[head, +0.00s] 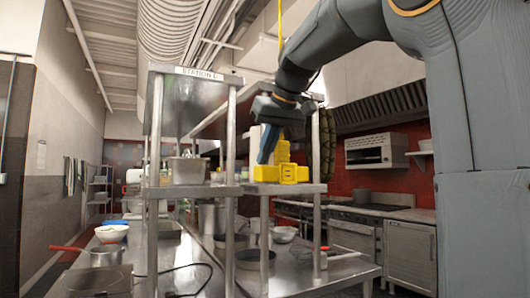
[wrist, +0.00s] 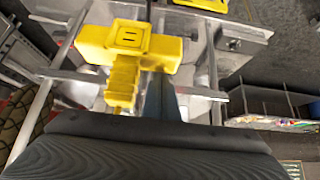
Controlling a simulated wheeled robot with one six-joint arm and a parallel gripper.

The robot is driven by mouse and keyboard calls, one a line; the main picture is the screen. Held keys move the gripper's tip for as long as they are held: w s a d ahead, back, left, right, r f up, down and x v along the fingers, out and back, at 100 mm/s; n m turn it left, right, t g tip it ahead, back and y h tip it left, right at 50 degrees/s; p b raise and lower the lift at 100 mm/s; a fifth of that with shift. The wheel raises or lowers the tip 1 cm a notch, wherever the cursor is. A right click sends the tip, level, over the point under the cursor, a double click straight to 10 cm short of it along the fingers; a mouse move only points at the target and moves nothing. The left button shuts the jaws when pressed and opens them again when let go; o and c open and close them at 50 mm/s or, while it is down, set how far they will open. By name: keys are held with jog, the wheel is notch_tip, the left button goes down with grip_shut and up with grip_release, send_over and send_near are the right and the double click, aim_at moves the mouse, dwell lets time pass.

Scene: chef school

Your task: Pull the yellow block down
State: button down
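The yellow block (head: 282,173) shows in the head view in front of the upper shelf of the steel station, with a wide lower part and a narrower part above. It also shows in the wrist view (wrist: 130,40), with a slotted face and a ribbed stem. A yellow cord (head: 280,25) hangs from above in the head view; my arm hides its lower end. My gripper (head: 266,152) points down just left of the block's upper part. In the wrist view a blue-grey finger (wrist: 160,98) lies right of the stem. I cannot tell whether they touch or how far the fingers are apart.
The steel shelf (head: 205,192) and its posts stand close around the gripper. A metal pan (head: 188,170) sits on the shelf at the left. Pots and bowls stand on the counter below.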

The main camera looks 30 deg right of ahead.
notch_tip(320, 180, down, 10)
jog(key=b, duration=0.6)
jog(key=shift+r+b, duration=0.15)
jog(key=shift+b, duration=0.15)
notch_tip(320, 180, down, 14)
jog(key=b, duration=0.9)
jog(key=p+v, duration=0.9)
jog(key=p, duration=0.4)
jog(key=shift+r, duration=0.55)
dwell(0.4)
jog(key=p, duration=0.5)
jog(key=shift+s+r, duration=0.1)
jog(key=shift+s, duration=0.2)
jog(key=shift+s+p, duration=0.2)
jog(key=shift+p, duration=0.6)
